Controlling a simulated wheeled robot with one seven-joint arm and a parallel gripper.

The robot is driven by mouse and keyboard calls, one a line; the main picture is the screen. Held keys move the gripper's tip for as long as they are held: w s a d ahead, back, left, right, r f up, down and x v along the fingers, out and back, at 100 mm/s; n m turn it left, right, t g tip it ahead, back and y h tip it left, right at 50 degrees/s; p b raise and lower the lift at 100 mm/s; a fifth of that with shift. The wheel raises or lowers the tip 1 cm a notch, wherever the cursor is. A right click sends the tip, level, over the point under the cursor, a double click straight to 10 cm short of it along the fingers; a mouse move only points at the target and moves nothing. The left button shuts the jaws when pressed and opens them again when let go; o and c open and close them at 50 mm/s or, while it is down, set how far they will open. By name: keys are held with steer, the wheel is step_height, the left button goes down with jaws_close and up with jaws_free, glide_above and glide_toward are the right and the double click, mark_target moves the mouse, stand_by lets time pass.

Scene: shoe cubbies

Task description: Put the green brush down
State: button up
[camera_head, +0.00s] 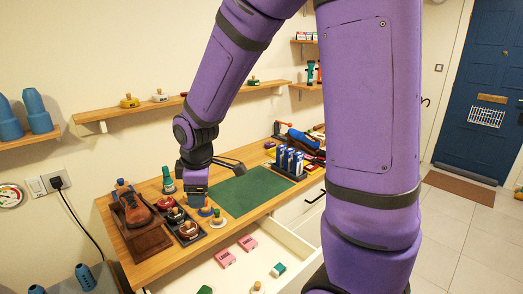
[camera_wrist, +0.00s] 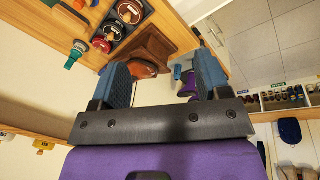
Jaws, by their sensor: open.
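My gripper (camera_head: 196,190) is above the left part of the wooden counter, over the small shoe-care items. In the wrist view its two blue fingers (camera_wrist: 162,82) are wide apart with nothing held between them. A small green-and-white block (camera_head: 278,269), which may be the green brush, lies in the open drawer, well apart from my gripper. Another green piece (camera_head: 205,290) shows at the drawer's bottom edge, partly cut off. A green-topped upright item (camera_head: 168,180) stands on the counter left of my gripper; it also shows in the wrist view (camera_wrist: 76,52).
A green mat (camera_head: 250,190) lies bare on the counter. A brown shoe (camera_head: 134,208) sits on a wooden stand at the left, beside round tins (camera_head: 175,214). Blue-and-white boxes (camera_head: 290,162) stand in a dark tray. The open drawer (camera_head: 240,272) holds pink blocks (camera_head: 225,258).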

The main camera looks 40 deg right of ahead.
steer(key=s+d+r+m+t, duration=0.2)
steer(key=s+r+m, duration=0.9)
steer(key=s+r, duration=0.5)
steer(key=s, duration=0.4)
steer(key=shift+s+d+r+t, duration=0.25)
steer(key=shift+s+r+t, duration=0.05)
steer(key=shift+s+r, duration=0.1)
